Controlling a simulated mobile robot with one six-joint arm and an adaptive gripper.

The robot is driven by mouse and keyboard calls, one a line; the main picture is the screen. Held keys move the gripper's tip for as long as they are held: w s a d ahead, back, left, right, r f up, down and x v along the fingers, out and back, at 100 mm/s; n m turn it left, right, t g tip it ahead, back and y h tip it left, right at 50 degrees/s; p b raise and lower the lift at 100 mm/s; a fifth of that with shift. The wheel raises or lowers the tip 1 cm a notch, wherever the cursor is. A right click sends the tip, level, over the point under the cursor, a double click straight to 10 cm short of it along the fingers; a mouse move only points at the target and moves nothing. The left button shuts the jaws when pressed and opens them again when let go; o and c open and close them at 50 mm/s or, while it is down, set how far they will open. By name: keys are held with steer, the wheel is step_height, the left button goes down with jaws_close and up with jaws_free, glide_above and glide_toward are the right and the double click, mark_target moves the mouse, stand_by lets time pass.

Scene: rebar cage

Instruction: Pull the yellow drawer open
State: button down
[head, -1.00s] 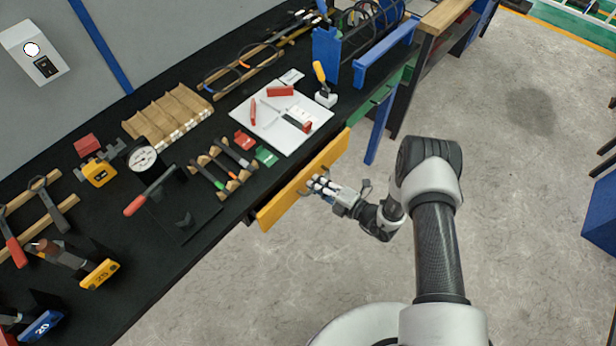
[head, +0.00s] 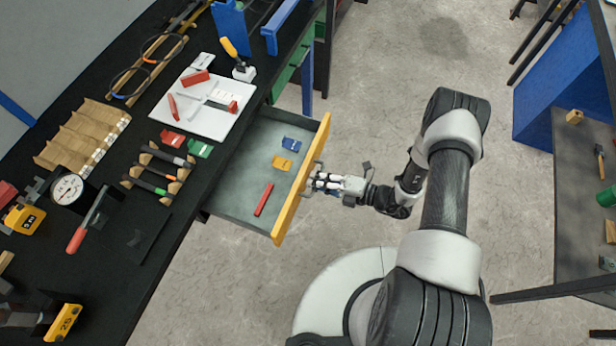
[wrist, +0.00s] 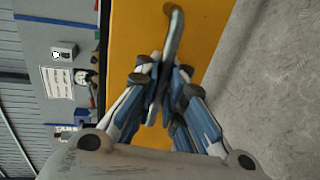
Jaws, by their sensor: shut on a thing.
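The yellow drawer (head: 302,180) stands open, pulled out from under the black workbench. Its grey inside (head: 240,182) shows a red bar (head: 264,199), a yellow block (head: 282,163) and a blue block (head: 291,144). My gripper (head: 314,180) is at the middle of the drawer's yellow front. In the wrist view my gripper (wrist: 158,100) is shut on the grey bar handle (wrist: 176,35) of the yellow front (wrist: 125,40). The part of the handle between the fingers is hidden.
The black benchtop (head: 150,245) holds a dial gauge (head: 68,188), a white board (head: 208,105) with red pieces, and wooden racks. Another bench (head: 580,220) stands at the right. Bare concrete floor (head: 390,90) lies between them.

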steer(key=shift+d+r, duration=0.1)
steer(key=shift+r, duration=0.05)
steer(key=c, duration=2)
jaws_free()
steer(key=v, duration=1.2)
